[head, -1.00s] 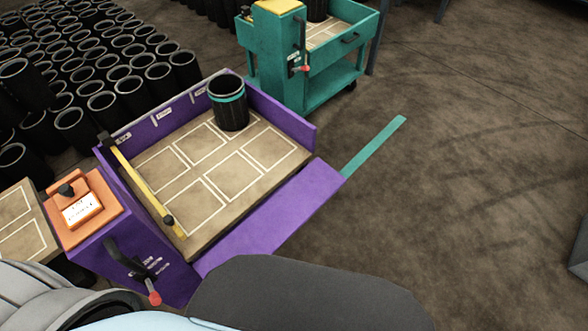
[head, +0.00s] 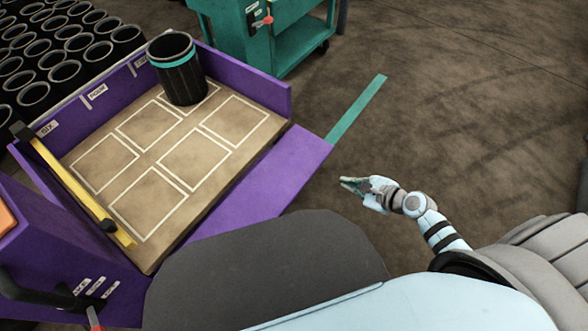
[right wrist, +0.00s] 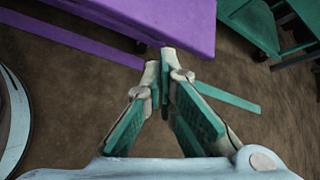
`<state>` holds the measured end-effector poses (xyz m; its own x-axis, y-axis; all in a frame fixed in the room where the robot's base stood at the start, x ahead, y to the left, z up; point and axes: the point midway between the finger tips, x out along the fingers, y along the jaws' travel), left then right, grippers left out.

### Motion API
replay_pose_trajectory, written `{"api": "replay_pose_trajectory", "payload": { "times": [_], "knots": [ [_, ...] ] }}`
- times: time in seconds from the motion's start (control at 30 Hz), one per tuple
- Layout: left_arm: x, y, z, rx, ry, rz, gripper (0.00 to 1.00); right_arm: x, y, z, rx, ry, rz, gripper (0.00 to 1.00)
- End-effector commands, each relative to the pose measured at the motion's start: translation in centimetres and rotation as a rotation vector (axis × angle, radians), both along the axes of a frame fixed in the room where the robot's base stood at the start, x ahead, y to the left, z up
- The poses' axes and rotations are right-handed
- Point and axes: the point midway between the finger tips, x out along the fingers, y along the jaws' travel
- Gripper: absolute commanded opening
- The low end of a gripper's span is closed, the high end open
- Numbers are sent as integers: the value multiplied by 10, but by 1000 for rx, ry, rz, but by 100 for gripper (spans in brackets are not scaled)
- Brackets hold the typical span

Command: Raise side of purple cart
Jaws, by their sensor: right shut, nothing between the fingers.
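The purple cart (head: 265,78) stands at the left in the head view, with a tan bed marked by white outlined rectangles. Its near-right side panel (head: 262,186) is folded down, lying outward beside the bed. My right gripper (head: 345,184) is shut and empty, to the right of the lowered panel and apart from it. In the right wrist view the gripper's fingertips (right wrist: 165,58) meet just below a purple part of the cart (right wrist: 180,22). My left gripper is not in view.
A black sleeve with a teal band (head: 177,70) stands on the bed's far corner. A yellow bar (head: 75,185) runs along the bed's left edge. A teal cart (head: 300,45) stands behind. A teal floor strip (head: 357,108) extends from the panel. Open floor lies right.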

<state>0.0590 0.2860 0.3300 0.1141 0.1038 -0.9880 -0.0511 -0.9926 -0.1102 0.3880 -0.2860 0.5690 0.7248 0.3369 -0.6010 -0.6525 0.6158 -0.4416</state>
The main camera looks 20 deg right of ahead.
Motion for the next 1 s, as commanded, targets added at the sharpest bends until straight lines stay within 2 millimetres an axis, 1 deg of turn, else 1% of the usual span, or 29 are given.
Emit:
{"api": "replay_pose_trajectory", "payload": {
  "times": [0.03, 0.1, 0.2, 0.27, 0.33, 0.53, 0.57, 0.6, 0.77, 0.8, 0.83, 1.0],
  "knots": [
    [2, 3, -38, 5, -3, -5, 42, 17, 14, 2, 184, -17, -42, 0],
    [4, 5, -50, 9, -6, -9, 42, 28, 32, 34, 412, -4, -76, 0],
    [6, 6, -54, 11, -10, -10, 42, 34, 46, 60, 569, 18, -87, 0],
    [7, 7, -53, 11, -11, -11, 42, 37, 50, 64, 592, 22, -90, 0],
    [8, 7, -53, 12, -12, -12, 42, 44, 54, 63, 593, 21, -90, 0],
    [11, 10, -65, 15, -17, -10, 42, 73, 75, 48, 592, 19, -94, 0],
    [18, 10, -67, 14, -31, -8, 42, 78, 78, 45, 591, 20, -95, 0],
    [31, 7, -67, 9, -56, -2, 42, 85, 83, 41, 591, 20, -94, 0],
    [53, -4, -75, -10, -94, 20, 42, 111, 102, 29, 589, 21, -93, 0],
    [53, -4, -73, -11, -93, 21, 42, 116, 106, 36, 588, 18, -93, 0],
    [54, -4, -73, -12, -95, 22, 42, 120, 109, 39, 589, 19, -93, 0],
    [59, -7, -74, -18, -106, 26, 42, 134, 119, 47, 586, 20, -95, 0]
  ]
}}
